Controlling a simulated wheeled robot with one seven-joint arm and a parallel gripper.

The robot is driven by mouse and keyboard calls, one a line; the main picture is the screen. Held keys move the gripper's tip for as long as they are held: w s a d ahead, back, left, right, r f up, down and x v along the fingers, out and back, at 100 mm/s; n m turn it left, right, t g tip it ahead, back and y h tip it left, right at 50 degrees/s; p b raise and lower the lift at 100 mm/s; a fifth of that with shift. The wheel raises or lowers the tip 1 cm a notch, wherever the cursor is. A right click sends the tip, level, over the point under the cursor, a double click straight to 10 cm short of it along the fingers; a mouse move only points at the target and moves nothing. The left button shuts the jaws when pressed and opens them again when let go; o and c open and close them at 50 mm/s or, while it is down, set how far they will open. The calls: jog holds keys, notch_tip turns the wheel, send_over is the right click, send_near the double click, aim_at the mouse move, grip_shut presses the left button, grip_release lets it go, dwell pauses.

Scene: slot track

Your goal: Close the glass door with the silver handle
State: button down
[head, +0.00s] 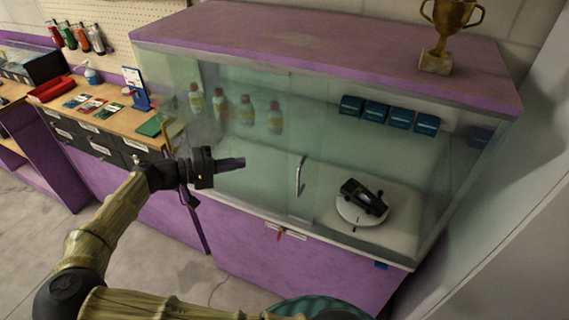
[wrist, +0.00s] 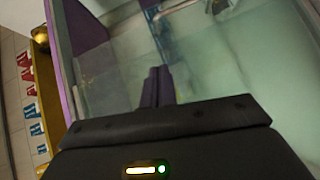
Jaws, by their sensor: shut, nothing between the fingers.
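The glass door (head: 318,140) is a pane in the front of the purple display case, and its silver handle (head: 299,176) stands upright near the middle of the front. I cannot tell from the clear glass how far the door stands open. My gripper (head: 242,162) is shut and empty, in front of the left half of the case, to the left of the handle and apart from it.
The case holds several bottles (head: 246,110), blue boxes (head: 389,113) and a black model car (head: 362,197) on a round white stand. A trophy (head: 442,35) stands on the purple top (head: 285,40). A wooden workbench (head: 113,118) adjoins at left; a wall closes the right side.

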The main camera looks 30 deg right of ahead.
jog(key=s+d+p, duration=0.1)
jog(key=d, duration=0.3)
jog(key=s+d+f+p, duration=0.1)
jog(key=d+p, duration=0.1)
jog(key=d, duration=0.2)
jog(key=s+d+f+p, duration=0.1)
jog(key=s+d+p, duration=0.1)
jog(key=d, duration=0.2)
jog(key=shift+s+d+f, duration=0.1)
